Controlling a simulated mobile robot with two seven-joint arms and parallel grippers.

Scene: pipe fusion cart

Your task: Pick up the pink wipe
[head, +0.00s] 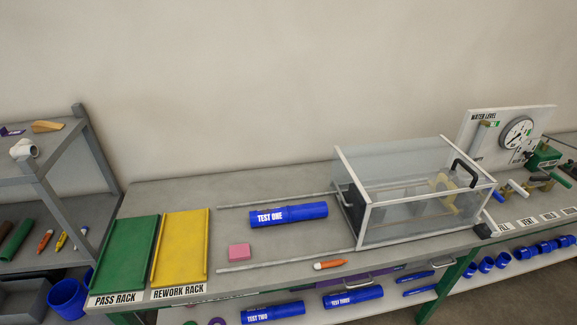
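The pink wipe (239,251) is a small folded pink block lying on the grey bench top. It is just right of the yellow rework rack and left of and below the blue TEST ONE pipe. It looks uncovered, with free bench around it. Neither of my grippers shows in the head view.
The blue TEST ONE pipe (289,215) lies between two thin rails. The yellow rework rack (181,247) and green pass rack (125,255) are at left. An orange marker (330,264) lies near the front edge. A clear-walled box (412,192) stands at right.

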